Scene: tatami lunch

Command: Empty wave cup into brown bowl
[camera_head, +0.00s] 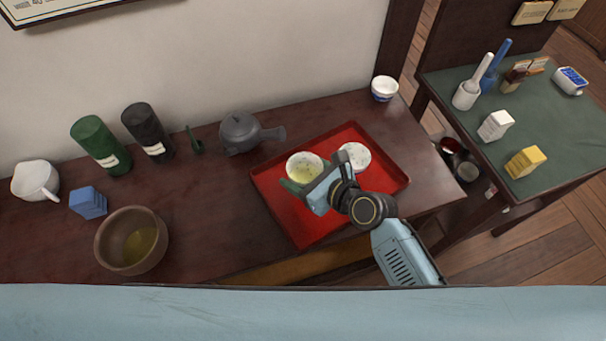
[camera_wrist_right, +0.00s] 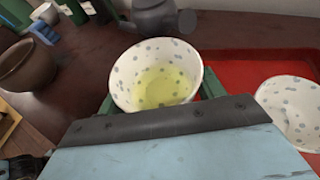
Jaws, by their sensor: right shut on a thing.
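My right gripper (camera_head: 306,187) is shut on a white cup with grey spots (camera_head: 304,164). In the right wrist view, this spotted cup (camera_wrist_right: 150,62) holds yellow-green liquid and looks about upright between the green fingers. It is over the left part of the red tray; I cannot tell if it touches the tray. A small white cup with blue markings (camera_head: 384,88) stands at the back right table corner; its pattern is too small to read as waves. The brown bowl (camera_head: 108,243) stands at the left front with some yellowish liquid inside. My left gripper is out of view.
A second spotted dish (camera_head: 355,156) sits on the red tray (camera_head: 390,178) beside the held cup. A grey teapot (camera_head: 240,132), dark canister (camera_head: 145,127), green canister (camera_head: 95,140), blue block (camera_head: 88,203) and white pitcher (camera_head: 36,180) line the back and left. Table between bowl and tray is clear.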

